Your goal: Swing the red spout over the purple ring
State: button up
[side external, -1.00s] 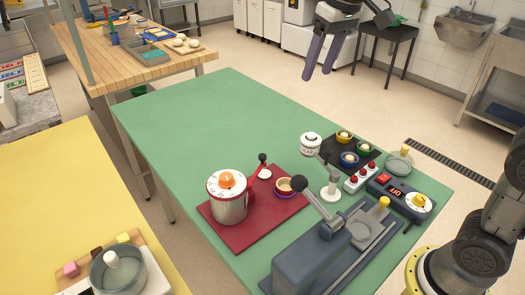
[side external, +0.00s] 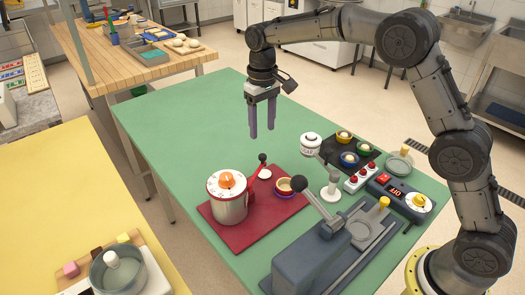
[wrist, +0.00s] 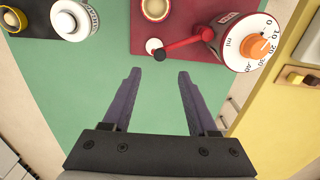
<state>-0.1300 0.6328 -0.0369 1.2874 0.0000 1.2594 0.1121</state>
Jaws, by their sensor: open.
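The red spout (side external: 253,172) sticks out from a silver pot (side external: 229,207) with a red rim and an orange knob, and ends in a black ball. In the wrist view the spout (wrist: 187,42) points left, its ball beside a white disc (wrist: 152,45). The purple ring (side external: 286,195) lies around the foot of a small cup (side external: 285,184), right of the spout's end; the spout is not over it. In the wrist view the cup (wrist: 155,8) is at the top edge. My gripper (side external: 262,130) is open and empty, pointing down above the table, apart from the spout.
The pot, disc and cup are on a dark red board (side external: 240,235). To the right are a white-topped stand (side external: 311,143), a grey lever machine (side external: 310,255), a dark tray with small bowls (side external: 343,162) and a control box (side external: 400,197). The green table's (side external: 190,120) far left is clear.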

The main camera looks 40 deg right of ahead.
aim_at(263, 155)
notch_tip(263, 155, down, 9)
jog(key=shift+r, duration=0.1)
dwell(0.4)
grip_shut()
dwell(1.3)
